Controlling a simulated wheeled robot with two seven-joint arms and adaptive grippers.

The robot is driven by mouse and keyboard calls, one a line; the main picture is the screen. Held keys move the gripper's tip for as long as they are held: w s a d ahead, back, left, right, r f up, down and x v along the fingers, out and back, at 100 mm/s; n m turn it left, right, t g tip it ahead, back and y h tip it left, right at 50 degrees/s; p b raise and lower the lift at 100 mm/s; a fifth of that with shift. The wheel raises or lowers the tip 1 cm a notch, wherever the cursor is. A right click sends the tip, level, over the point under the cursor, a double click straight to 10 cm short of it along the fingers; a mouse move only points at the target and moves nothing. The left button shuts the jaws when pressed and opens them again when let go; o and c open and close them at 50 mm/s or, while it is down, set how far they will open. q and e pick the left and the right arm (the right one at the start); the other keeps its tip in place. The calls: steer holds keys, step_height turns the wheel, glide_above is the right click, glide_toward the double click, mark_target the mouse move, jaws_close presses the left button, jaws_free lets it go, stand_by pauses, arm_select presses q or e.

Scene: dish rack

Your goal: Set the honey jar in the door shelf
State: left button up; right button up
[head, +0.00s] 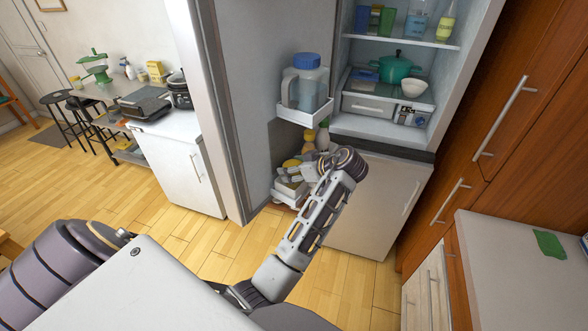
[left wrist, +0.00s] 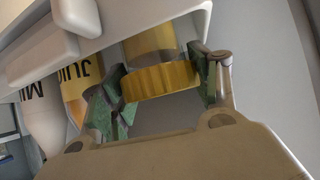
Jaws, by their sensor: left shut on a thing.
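The honey jar (left wrist: 160,80) shows in the left wrist view as a gold lid with a yellowish body beyond it. My left gripper (left wrist: 164,76) is shut on it, with a finger on each side of the lid. In the head view my left gripper (head: 303,172) is at the lower door shelf (head: 290,193), and a yellow round top (head: 291,163) shows beside it. The wrist view shows a white shelf edge (left wrist: 120,28) close by the jar. I cannot tell whether the jar touches the shelf floor. My right gripper is not in view.
Juice (left wrist: 80,85) and milk (left wrist: 42,115) bottles stand close beside the jar. A blue-lidded pitcher (head: 305,82) sits in the door shelf above (head: 303,114). The open fridge holds a green pot (head: 395,68) and a white bowl (head: 414,87). Wooden cabinets stand at right.

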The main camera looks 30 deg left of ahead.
arm_select(q)
steer(key=shift+f, duration=0.2)
stand_by(0.3)
steer(key=o, duration=1.4)
steer(key=shift+c, duration=0.2)
